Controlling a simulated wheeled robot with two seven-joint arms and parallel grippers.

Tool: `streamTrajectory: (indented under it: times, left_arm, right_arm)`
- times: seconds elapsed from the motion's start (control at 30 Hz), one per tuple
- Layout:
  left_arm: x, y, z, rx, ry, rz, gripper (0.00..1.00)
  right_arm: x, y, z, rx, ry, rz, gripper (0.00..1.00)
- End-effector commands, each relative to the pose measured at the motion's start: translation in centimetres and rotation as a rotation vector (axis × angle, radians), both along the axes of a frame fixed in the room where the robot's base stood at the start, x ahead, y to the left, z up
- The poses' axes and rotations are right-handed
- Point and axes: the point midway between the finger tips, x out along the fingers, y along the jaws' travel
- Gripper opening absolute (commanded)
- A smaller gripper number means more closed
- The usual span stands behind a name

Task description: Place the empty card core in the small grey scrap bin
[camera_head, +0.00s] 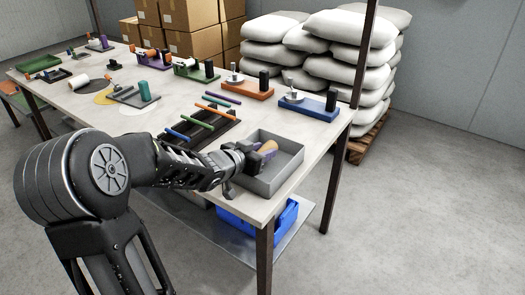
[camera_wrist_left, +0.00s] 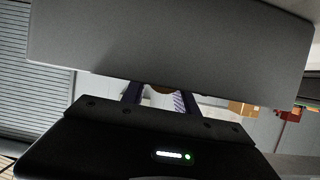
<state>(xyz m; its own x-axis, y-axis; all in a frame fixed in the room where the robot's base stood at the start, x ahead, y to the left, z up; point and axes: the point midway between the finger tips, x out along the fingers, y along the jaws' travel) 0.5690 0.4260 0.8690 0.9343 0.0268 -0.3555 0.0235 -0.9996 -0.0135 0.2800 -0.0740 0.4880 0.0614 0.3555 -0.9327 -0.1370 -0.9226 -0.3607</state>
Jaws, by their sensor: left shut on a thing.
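The small grey scrap bin (camera_head: 284,178) stands at the near right corner of the table, open at the top. My left gripper (camera_head: 264,154) is over the left part of the bin, low at its opening. It is shut on the tan card core (camera_head: 268,146), mostly hidden by the fingers. In the left wrist view the two dark fingertips (camera_wrist_left: 158,97) show below a large grey surface (camera_wrist_left: 170,45), likely a bin wall, with a small brown bit of the core between them. Whether the core touches the bin floor cannot be told. My right gripper is not in view.
A black rack (camera_head: 203,132) with coloured rods lies just left of the bin. Orange (camera_head: 248,90) and blue (camera_head: 308,106) fixtures stand behind it. A white roll (camera_head: 132,108) lies further left. A blue crate (camera_head: 278,220) sits on the shelf below the table.

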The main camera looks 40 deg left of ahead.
Motion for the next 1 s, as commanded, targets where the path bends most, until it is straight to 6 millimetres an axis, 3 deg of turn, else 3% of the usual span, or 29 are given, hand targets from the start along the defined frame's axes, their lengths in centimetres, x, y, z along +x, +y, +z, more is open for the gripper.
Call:
streamTrajectory:
  times: [0.33, 0.37, 0.6, 1.0]
  left_arm:
    - [0.0, -0.01, -0.74, 0.001, 0.0, 0.0, 0.0]
    - [0.0, -0.01, -0.74, 0.001, 0.0, 0.0, 0.37]
    - [0.0, -0.01, -0.74, 0.0, 0.0, 0.0, 0.57]
    - [-0.01, 0.03, 0.14, 0.001, 0.0, 0.0, 0.57]
  right_arm:
    - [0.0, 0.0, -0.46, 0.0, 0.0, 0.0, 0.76]
    - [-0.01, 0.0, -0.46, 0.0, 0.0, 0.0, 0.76]
    - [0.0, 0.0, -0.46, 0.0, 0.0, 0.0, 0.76]
    - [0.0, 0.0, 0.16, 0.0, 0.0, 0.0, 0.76]
